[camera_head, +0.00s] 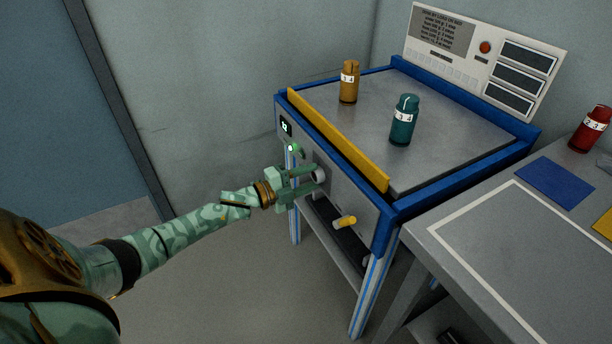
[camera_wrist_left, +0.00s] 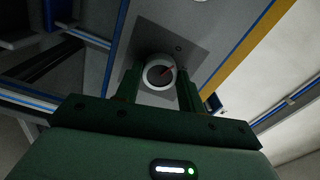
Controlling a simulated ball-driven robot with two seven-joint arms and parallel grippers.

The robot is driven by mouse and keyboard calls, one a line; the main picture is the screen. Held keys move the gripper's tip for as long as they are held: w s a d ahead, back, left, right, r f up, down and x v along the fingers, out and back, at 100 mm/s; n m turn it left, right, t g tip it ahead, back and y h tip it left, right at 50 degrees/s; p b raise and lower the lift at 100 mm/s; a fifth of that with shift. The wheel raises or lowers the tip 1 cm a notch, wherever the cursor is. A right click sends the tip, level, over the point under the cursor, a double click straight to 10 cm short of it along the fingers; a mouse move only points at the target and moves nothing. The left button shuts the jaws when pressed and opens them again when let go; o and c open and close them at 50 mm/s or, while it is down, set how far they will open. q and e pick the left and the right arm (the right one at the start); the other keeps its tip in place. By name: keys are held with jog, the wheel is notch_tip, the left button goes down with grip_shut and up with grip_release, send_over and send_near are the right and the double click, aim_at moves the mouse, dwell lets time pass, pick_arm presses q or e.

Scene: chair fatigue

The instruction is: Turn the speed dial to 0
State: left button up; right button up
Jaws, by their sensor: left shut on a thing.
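The speed dial (camera_head: 319,173) is a pale round knob on the front panel of the blue-framed machine. In the left wrist view the fingers flank the dial. A small display (camera_head: 286,127) on the panel is lit, but its digit is too small to read surely. My right gripper is not in view.
A yellow-tipped knob (camera_head: 346,222) sticks out lower on the panel. An orange bottle (camera_head: 349,82) and a teal bottle (camera_head: 403,120) stand on the machine's top (camera_head: 445,125) behind a yellow bar (camera_head: 335,140). A side table (camera_head: 480,250) stands at right.

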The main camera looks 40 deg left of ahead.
pick_arm(q)
jog(key=shift+f+n, duration=0.1)
jog(key=shift+n, duration=0.5)
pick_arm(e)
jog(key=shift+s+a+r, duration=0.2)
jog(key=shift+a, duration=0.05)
pick_arm(q)
jog(key=o, duration=1)
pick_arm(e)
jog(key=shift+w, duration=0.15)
pick_arm(q)
jog(key=shift+s+a+p, duration=0.1)
jog(key=shift+s+p, duration=0.05)
jog(key=shift+p, duration=0.15)
jog(key=p+v, duration=0.4)
jog(key=v, duration=1.2)
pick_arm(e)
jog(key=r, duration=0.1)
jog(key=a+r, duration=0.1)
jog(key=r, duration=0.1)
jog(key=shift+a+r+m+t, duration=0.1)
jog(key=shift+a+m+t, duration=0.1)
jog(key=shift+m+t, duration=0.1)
